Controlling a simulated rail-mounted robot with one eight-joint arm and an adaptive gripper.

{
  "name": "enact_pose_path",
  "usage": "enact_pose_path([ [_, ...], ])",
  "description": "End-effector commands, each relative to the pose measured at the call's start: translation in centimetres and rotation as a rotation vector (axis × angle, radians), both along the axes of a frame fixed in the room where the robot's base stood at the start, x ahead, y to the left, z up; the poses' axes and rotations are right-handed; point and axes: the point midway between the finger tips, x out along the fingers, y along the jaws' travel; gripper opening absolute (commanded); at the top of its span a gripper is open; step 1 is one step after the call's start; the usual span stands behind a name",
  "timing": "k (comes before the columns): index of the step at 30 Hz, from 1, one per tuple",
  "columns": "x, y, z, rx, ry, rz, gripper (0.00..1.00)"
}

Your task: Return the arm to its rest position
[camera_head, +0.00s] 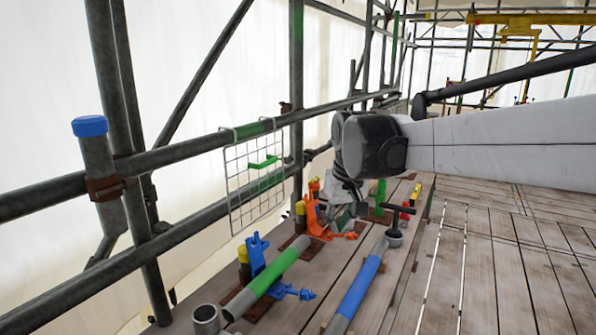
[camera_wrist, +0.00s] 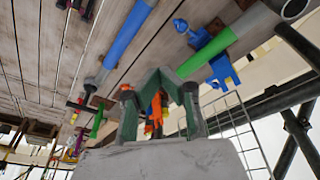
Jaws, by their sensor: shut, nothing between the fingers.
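My arm (camera_head: 510,140) reaches in from the right in the head view, with its dark wrist joint hanging over the plank deck beside the scaffold rail. My gripper (camera_head: 343,218) points down near the orange clamp and is partly hidden behind the wrist joint. In the wrist view my gripper (camera_wrist: 158,78) has its greenish fingers angled together at the tips. It is shut and empty. The orange clamp (camera_head: 312,215) stands on a base plate on the planks and shows behind the fingers in the wrist view (camera_wrist: 155,110). I cannot tell how close the fingers are to it.
A blue clamp (camera_head: 258,256), a green-banded tube (camera_head: 270,285) and a blue-banded tube (camera_head: 358,287) lie on the planks. A wire mesh panel (camera_head: 235,190) hangs on the rail (camera_head: 190,152). A blue-capped post (camera_head: 95,165) stands left. The deck (camera_head: 500,265) at right is clear.

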Motion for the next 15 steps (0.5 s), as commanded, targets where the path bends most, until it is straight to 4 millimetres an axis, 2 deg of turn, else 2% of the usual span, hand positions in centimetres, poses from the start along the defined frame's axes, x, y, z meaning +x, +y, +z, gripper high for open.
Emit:
enact_pose_path([
  [1, -1.5, -0.8, 0.1, 0.004, -0.015, -0.013, 0.0],
  [8, -7.4, -3.9, 0.0, 0.023, -0.087, -0.074, 0.0],
  [15, -13.7, -6.6, -1.5, 0.041, -0.164, -0.137, 0.0],
])
